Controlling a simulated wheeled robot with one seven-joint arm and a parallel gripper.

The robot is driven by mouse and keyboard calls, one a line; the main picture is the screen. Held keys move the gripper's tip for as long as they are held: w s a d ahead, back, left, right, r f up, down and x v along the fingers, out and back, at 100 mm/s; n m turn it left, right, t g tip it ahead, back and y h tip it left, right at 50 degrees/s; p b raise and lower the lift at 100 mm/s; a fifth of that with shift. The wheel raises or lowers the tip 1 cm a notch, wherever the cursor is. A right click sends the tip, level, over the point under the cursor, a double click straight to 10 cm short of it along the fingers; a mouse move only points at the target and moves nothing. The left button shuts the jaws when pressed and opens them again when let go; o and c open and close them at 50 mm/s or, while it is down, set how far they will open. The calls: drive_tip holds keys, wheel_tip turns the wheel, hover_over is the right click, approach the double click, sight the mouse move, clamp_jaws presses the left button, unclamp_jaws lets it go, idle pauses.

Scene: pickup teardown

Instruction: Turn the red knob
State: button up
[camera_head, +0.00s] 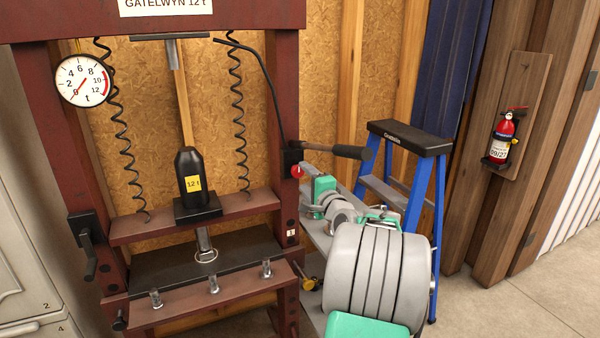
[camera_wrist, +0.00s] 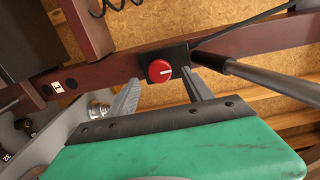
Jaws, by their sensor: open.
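The red knob (camera_head: 297,171) sits on a black block on the right upright of the maroon press (camera_head: 285,100). In the wrist view the knob (camera_wrist: 159,70) faces me, with a short white mark toward its right side. My gripper (camera_wrist: 162,80) is open and empty, with its two grey fingers apart. In the picture one finger lies to the lower left of the knob and the other to its lower right. I cannot tell how far the fingertips are from the knob, but no grip on it shows. In the head view my arm partly hides the gripper.
A black-gripped lever (camera_head: 348,151) sticks out beside the knob; its bar (camera_wrist: 265,80) passes close right of my fingers. A blue stepladder (camera_head: 415,195) stands right of the press. A gauge (camera_head: 83,80), hanging coiled cables and a black 12 t jack (camera_head: 190,165) are on the press.

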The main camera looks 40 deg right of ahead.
sight(299, 173)
drive_tip(key=x, duration=0.4)
drive_tip(key=shift+p, duration=0.35)
clamp_jaws()
